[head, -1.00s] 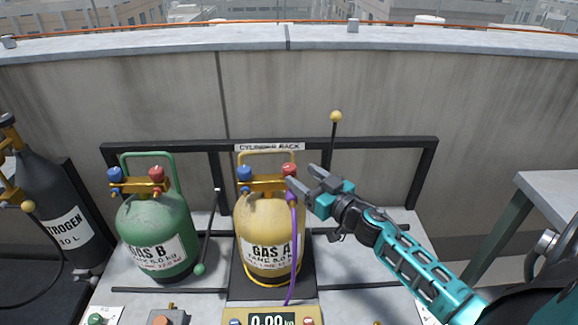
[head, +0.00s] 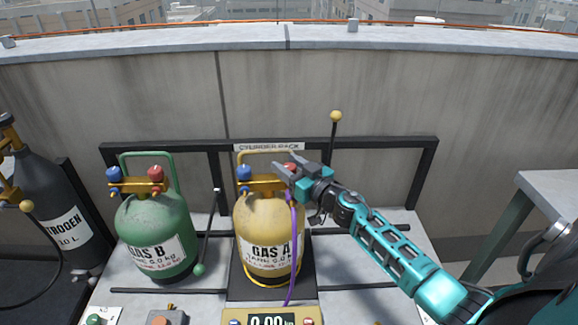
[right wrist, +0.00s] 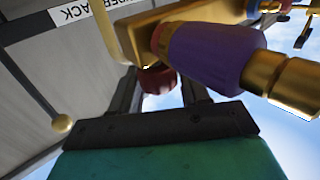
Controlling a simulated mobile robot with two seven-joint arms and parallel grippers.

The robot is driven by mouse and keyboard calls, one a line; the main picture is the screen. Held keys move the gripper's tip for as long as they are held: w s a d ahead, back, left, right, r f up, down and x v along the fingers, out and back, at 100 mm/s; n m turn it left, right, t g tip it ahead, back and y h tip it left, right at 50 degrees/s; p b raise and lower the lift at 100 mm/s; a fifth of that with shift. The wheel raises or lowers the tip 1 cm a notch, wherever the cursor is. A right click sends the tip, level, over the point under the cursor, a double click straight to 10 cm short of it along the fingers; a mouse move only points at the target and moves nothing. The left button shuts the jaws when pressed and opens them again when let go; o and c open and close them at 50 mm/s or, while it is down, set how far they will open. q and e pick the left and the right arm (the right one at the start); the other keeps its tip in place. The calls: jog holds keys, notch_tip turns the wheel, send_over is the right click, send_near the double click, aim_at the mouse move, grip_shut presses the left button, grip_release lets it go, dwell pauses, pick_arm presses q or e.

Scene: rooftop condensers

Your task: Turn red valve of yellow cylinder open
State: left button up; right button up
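The yellow cylinder (head: 262,225), labelled GAS A, stands upright on a black plate. Its brass manifold carries a blue valve (head: 244,173) on the left and a red valve (head: 292,165) on the right, partly hidden by my right gripper (head: 284,163). The right gripper reaches in from the right at the red valve. In the right wrist view the red valve (right wrist: 158,80) shows between the two open fingers, with a gap of sky towards the right finger. Contact cannot be told. A purple hose fitting (right wrist: 200,52) is close above the right finger. My left gripper is not in view.
A green cylinder (head: 157,235) with blue and red valves stands to the left. A dark nitrogen cylinder (head: 50,205) is farther left. A black rack bar (head: 385,142) runs behind. A scale display (head: 270,319) is in front. The platform right of the yellow cylinder is mostly clear.

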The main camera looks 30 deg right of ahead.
jog(key=c, duration=0.6)
